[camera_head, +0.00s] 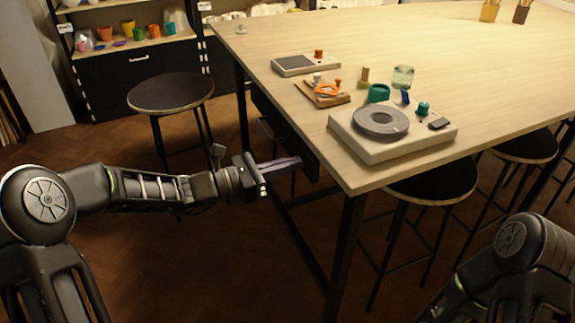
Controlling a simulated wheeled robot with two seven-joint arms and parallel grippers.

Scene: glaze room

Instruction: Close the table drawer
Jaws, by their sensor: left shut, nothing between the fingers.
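The wooden table (455,60) fills the right half of the view. Its dark drawer (309,163) sits under the left edge, near the front corner; a handle-like bar (264,127) shows on its side facing me. How far the drawer stands out is hard to tell in the dark. My left gripper (298,161) is shut and empty, its fingers pointing right at the near end of the drawer front. The fingertips are touching it or very close; I cannot tell which. My right arm shows at the bottom right, but its gripper is out of view.
A turntable-like device (372,148), a small scale (306,65) and several small pots and tools stand on the table. A black stool (171,93) stands left of the table, and other stools stand under its right side. Shelves stand behind. The floor at front left is clear.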

